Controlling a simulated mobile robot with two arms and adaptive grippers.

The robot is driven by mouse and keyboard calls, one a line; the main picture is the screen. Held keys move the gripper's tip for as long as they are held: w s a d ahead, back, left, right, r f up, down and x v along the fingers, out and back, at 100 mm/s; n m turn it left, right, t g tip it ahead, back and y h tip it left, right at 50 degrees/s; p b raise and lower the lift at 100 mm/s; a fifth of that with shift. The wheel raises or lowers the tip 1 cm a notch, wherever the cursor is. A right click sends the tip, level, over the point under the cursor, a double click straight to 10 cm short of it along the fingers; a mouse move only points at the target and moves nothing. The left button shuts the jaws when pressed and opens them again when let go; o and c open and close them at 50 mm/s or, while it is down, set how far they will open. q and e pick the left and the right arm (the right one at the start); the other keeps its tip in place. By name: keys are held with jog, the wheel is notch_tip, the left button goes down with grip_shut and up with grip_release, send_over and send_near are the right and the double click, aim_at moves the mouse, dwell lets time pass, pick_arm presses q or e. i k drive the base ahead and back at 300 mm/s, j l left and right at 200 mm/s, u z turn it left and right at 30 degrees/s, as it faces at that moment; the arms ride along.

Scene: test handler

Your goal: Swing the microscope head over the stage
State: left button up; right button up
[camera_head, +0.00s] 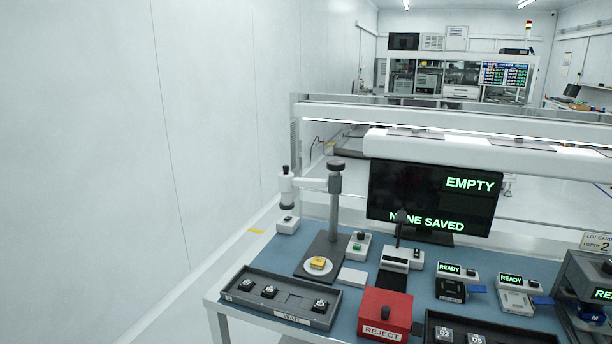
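The microscope stands at the back left of the blue bench. Its grey post (335,205) rises from a dark base plate (329,246) and has a dark knob on top. The white microscope head (287,188) is on a horizontal arm (312,184) that points left from the post, so the head hangs off to the left of the stage. The round white stage (318,266) sits on the front of the base plate with a yellow piece (318,262) on it. Neither of my grippers is in view.
A dark WAIT tray (290,312), a red REJECT box (385,313) and a second tray stand along the front. A monitor (420,195) reading EMPTY and NONE SAVED stands behind. An overhead rail (450,147) crosses above the bench.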

aim_at(287, 181)
jog(key=i+j+z, duration=0.1)
jog(key=i+j, duration=0.15)
jog(key=i+j+z, duration=0.1)
jog(key=i+j, duration=0.15)
jog(key=j, duration=0.15)
jog(key=i+j+z, duration=0.2)
jog(key=i+j, duration=0.2)
jog(key=j, duration=0.3)
jog(key=i+j+z, duration=0.1)
jog(key=j, duration=0.25)
jog(key=i+j+z, duration=0.1)
jog(key=i+j, duration=0.2)
jog(key=j, duration=0.1)
